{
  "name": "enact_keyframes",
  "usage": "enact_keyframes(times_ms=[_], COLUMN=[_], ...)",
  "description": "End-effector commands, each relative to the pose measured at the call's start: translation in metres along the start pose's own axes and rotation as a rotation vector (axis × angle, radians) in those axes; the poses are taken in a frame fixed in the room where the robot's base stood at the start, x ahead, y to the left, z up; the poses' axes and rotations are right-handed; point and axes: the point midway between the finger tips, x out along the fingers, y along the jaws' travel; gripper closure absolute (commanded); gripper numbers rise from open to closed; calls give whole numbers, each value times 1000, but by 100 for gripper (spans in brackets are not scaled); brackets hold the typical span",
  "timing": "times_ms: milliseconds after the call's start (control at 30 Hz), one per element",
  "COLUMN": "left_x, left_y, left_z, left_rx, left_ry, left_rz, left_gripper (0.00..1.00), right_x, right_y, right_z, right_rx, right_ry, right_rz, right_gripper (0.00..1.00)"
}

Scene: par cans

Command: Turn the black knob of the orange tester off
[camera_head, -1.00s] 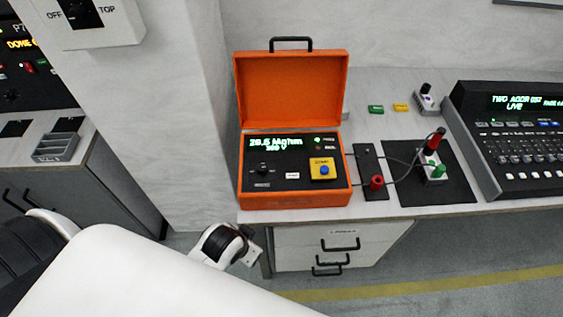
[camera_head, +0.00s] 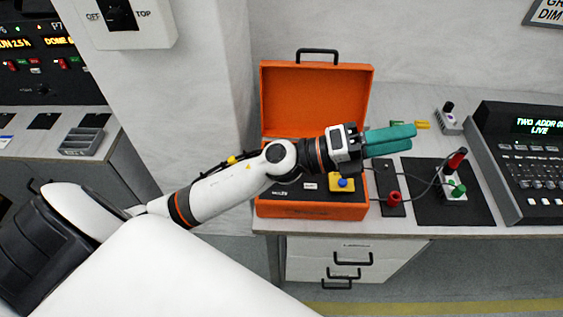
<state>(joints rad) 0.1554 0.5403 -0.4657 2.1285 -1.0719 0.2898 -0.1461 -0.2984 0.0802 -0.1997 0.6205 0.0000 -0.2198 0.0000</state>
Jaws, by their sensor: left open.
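The orange tester (camera_head: 315,98) stands on the bench with its lid open. Its black knob and its display are hidden behind my left arm. The yellow button plate with a blue button (camera_head: 342,183) shows below my wrist. My left gripper (camera_head: 413,139) is above and to the right of the tester's panel, its teal fingers pointing right, open and empty. The fingers are past the tester's right edge, over the bench. My right gripper is not in view.
A black strip with a red plug (camera_head: 393,197) and a black mat (camera_head: 433,208) with cabled plugs (camera_head: 456,160) lie right of the tester. A console (camera_head: 530,165) stands far right. A wall pillar (camera_head: 185,90) rises at left.

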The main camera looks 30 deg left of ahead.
Motion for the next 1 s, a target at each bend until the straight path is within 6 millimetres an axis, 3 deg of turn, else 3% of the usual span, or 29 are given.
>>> enact_keyframes(times_ms=[133,267,400,500,600,700,800,1000], left_x=[-7,-46,-111,-158,-194,-217,-227,-236], left_y=[-26,-70,-112,-123,-122,-116,-114,-133], left_z=[41,48,12,-28,-62,-83,-91,-83], left_rx=[340,585,768,827,839,828,819,811], left_ry=[-450,-829,-1198,-1400,-1535,-1612,-1642,-1651], left_rz=[-101,-278,-558,-776,-957,-1076,-1127,-1131], left_gripper=[53,53,53,53,53,53,53,53], right_x=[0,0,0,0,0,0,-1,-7], right_y=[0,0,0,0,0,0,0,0], right_z=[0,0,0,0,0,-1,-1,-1], right_rx=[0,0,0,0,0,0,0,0], right_ry=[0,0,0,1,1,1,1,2], right_rz=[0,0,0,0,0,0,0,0], right_gripper=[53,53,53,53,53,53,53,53])
